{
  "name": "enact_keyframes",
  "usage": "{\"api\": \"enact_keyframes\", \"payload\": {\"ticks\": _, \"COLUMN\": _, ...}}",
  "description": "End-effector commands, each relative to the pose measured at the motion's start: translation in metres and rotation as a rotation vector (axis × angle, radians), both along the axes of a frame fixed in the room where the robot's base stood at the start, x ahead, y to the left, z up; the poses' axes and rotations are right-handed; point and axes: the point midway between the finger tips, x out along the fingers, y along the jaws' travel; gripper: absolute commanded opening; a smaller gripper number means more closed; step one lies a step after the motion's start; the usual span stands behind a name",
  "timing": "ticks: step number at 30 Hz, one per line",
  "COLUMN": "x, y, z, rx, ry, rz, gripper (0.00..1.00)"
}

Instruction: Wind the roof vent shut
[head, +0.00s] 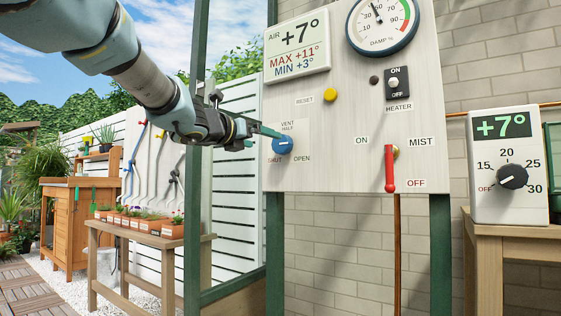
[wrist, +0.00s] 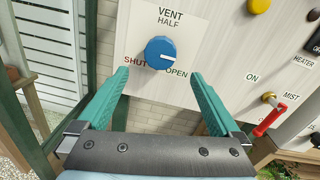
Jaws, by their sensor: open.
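The blue vent knob (head: 283,145) is on the pale control panel (head: 340,150), under the label VENT HALF, with SHUT at its lower left and OPEN at its lower right. In the wrist view the knob (wrist: 158,50) has a white mark on its lower right, turned toward OPEN. My gripper (head: 263,138) is at the panel's left edge, close to the knob. In the wrist view my gripper (wrist: 160,75) is open and empty, its two green fingers spread either side of the knob's lower area. I see no contact with the knob.
On the panel are a yellow reset button (head: 330,94), a heater switch (head: 397,83) and a red mist lever (head: 390,170) hanging down by OFF. A thermostat (head: 506,165) stands on a wooden table at right. A green post (head: 196,220) stands near my arm.

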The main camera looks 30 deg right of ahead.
Motion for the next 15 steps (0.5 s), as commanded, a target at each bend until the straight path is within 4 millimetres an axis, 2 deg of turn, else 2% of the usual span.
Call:
{"api": "enact_keyframes", "payload": {"ticks": 5, "x": 0.008, "y": -0.017, "z": 0.000, "rx": 0.006, "ry": -0.010, "rz": -0.006, "gripper": 1.00}}
{"api": "enact_keyframes", "payload": {"ticks": 15, "x": 0.041, "y": -0.069, "z": 0.000, "rx": 0.005, "ry": -0.007, "rz": -0.003, "gripper": 1.00}}
